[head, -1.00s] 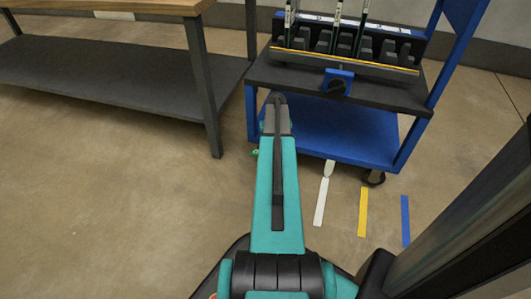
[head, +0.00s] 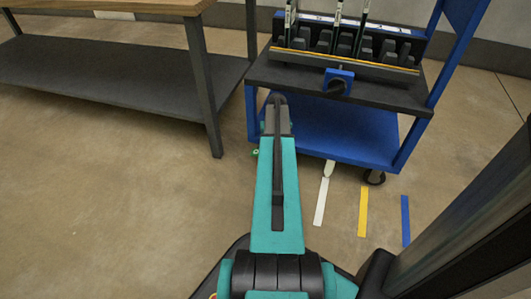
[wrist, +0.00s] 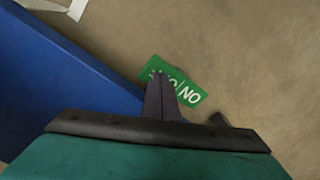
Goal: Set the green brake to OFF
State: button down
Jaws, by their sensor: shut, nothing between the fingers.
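The green brake shows in the wrist view as a green plate (wrist: 188,90) with white lettering, partly covered by my fingers; the right half reads as "ON" turned around. In the head view only a small green bit (head: 255,152) shows at the cart's lower left corner, beside my arm. My gripper (wrist: 162,82) is shut and empty, its dark fingertips over the left part of the plate. I cannot tell whether they touch the brake. Its lever is not clearly visible. A small dark piece (wrist: 219,119) sticks out right of the fingers; I cannot tell what it is.
The blue cart (head: 345,140) stands ahead, with a black rack (head: 345,62) and a blue knob block (head: 338,82) on top. A workbench (head: 110,12) with a grey lower shelf (head: 90,70) is at left.

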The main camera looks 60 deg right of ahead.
jog(key=shift+f, duration=1)
dwell(1.0)
jog(key=shift+r, duration=0.15)
jog(key=shift+r+p, duration=2.85)
jog(key=shift+r, duration=0.55)
